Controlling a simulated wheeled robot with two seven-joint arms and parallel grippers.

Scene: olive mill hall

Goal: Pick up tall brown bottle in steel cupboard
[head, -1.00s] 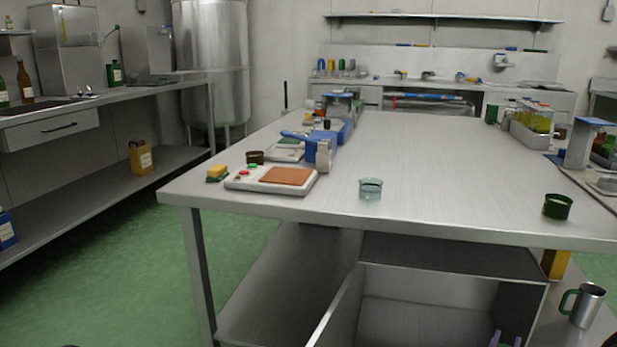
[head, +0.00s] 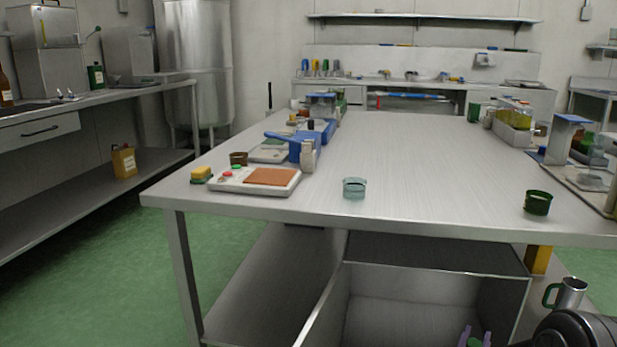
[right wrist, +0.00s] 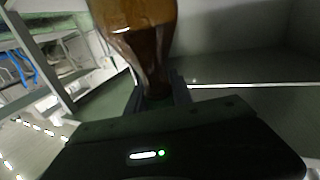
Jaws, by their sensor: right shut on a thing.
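The tall brown bottle (right wrist: 138,25) shows in the right wrist view, with its wide glossy body at the top and its narrow part toward the gripper. My right gripper (right wrist: 154,92) is shut on that narrow part. The bottle's far end is cut off by the frame. In the head view a dark part of my right arm shows at the lower right corner, and the bottle is not visible there. The steel cupboard (head: 428,268) stands open under the steel table. My left gripper is not in view.
A steel mug (head: 569,294) stands low at right, near my arm. Purple prongs (head: 476,338) show inside the cupboard. Green floor is free at left.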

